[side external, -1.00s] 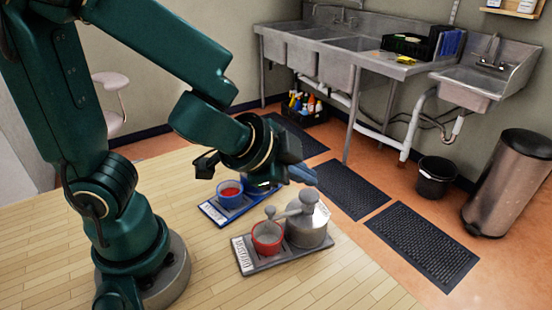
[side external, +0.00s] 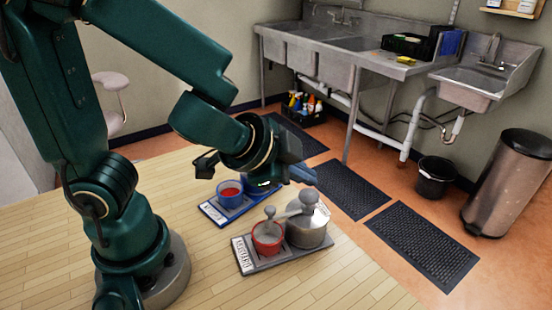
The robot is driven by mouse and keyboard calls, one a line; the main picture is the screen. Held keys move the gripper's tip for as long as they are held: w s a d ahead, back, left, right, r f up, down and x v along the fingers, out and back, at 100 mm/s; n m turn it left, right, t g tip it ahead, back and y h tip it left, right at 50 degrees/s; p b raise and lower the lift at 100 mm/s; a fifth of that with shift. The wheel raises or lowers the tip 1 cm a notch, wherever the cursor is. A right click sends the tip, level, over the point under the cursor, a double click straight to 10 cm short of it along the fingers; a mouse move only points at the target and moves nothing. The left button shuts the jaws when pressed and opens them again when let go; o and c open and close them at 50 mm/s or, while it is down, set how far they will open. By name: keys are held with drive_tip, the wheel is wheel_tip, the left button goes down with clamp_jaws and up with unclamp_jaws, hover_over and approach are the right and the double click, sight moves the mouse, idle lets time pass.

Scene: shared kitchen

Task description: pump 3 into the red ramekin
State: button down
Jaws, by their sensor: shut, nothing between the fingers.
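The red ramekin (side external: 267,246) stands on a grey tray (side external: 288,257) whose label appears to read MUSTARD. A round metal pump pot (side external: 306,236) stands on the same tray, just right of the ramekin. Its pump knob (side external: 309,198) is on top, and its spout (side external: 270,212) reaches left over the ramekin. What is in the red ramekin is too small to tell. My gripper (side external: 305,175) is shut and empty, just above the knob; I cannot tell whether it touches it.
Behind, a blue tray (side external: 213,212) holds a blue ramekin (side external: 229,201) with red contents and a blue-based item partly hidden by my arm. The wooden table (side external: 215,265) is clear at the front. Sinks, mats and bins are beyond the table.

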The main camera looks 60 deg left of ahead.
sight(309, 193)
drive_tip(key=shift+f, duration=0.1)
idle(0.4)
drive_tip(key=shift+f, duration=0.4)
drive_tip(key=shift+f, duration=1.2)
idle(1.1)
drive_tip(key=shift+r, duration=1.7)
drive_tip(key=shift+r, duration=3)
